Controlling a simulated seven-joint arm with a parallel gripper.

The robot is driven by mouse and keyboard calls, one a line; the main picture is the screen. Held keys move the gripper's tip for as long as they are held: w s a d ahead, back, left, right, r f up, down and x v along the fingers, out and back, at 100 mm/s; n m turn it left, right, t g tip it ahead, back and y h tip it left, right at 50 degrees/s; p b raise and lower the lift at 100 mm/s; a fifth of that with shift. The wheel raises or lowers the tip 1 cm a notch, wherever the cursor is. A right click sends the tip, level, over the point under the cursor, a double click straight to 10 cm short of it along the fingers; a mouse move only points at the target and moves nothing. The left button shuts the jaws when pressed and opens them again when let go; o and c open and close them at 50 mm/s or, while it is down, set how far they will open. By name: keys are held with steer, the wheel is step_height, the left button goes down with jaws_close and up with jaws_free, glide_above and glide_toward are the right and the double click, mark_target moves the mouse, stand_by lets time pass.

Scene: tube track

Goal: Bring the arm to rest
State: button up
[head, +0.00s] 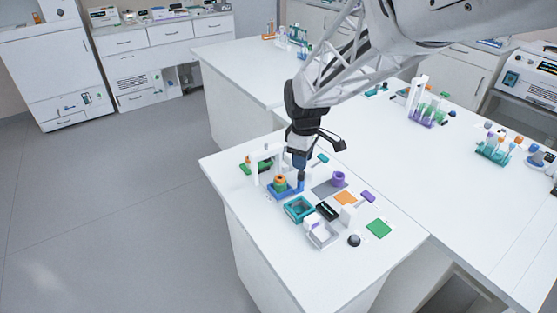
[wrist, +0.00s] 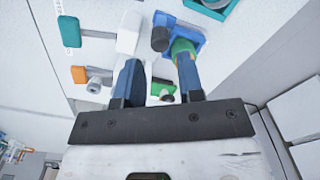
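My gripper (head: 300,164) hangs over the near-left part of the front bench, just above a blue base (head: 287,193). In the wrist view its two dark blue fingers (wrist: 158,72) stand apart, with nothing visibly held between them. The blue base (wrist: 197,28) carries a stack of green and orange rings (head: 280,183) and a dark cylinder (wrist: 160,38). The right finger partly covers the green ring (wrist: 183,47). Whether finger and ring touch I cannot tell.
A white arch (head: 256,170) stands left of the gripper. The bench's front-left edge is clear.

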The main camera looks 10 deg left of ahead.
steer(key=shift+r, duration=0.2)
stand_by(0.3)
steer(key=shift+s+d+r, duration=0.15)
steer(key=shift+d+r, duration=0.05)
steer(key=shift+d, duration=0.05)
steer(key=s+d+r+m+t, duration=0.1)
steer(key=s+d+r+m, duration=0.3)
steer(key=s+d, duration=0.25)
steer(key=s+d+r+m, duration=0.3)
steer(key=s+d+r, duration=0.2)
steer(key=d, duration=0.3)
steer(key=s+d+m, duration=0.4)
steer(key=s+d, duration=0.1)
steer(key=s, duration=0.3)
steer(key=s+d+m+t, duration=0.1)
steer(key=s+d+m, duration=0.3)
steer(key=s, duration=0.5)
steer(key=shift+d+r+t, duration=0.3)
steer(key=shift+d+r, duration=0.05)
steer(key=shift+d, duration=0.25)
steer(key=shift+s, duration=0.1)
